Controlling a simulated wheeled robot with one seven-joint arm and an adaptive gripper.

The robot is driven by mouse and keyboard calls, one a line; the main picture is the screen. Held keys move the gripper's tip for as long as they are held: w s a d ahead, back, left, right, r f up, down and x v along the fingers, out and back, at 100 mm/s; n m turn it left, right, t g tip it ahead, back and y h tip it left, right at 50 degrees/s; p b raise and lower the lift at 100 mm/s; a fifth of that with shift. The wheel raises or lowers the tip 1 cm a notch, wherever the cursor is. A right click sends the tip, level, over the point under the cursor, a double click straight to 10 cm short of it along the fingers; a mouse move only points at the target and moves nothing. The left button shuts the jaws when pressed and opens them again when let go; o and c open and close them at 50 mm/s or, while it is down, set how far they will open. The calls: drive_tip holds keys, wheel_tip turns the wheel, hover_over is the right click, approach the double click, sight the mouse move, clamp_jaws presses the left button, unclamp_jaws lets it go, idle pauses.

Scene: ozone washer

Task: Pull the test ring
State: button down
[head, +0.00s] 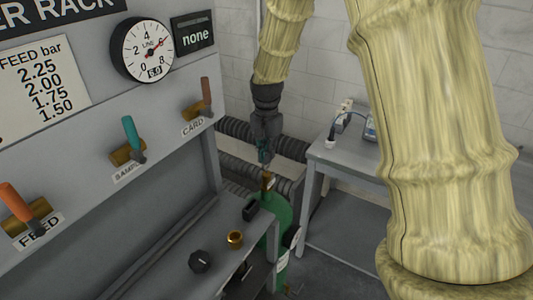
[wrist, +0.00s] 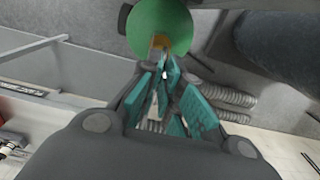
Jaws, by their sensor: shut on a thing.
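A green cylinder (head: 282,212) stands past the end of the rack's bench, with a brass valve (head: 267,181) on top. My gripper (head: 264,160) is above this valve, pointing down. In the wrist view the teal fingers (wrist: 165,74) come together just short of the brass fitting (wrist: 160,42) on the green cylinder top (wrist: 160,20). A small pale bit, which I take for the test ring (wrist: 165,75), shows between the fingertips. The gripper is shut on it. The ring is mostly hidden by the fingers, and its shape cannot be made out.
The grey rack on the left carries a feed lever (head: 18,203), a teal lever (head: 132,138), a card lever (head: 206,95) and a round gauge (head: 141,50). A black knob (head: 200,261) and a brass cup (head: 235,239) are on the bench. A grey table (head: 340,155) stands right.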

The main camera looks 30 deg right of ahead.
drive_tip(key=shift+r+p, duration=0.4)
drive_tip(key=shift+r, duration=0.45)
drive_tip(key=c, duration=1.6)
unclamp_jaws()
wheel_tip(320, 180, up, 12)
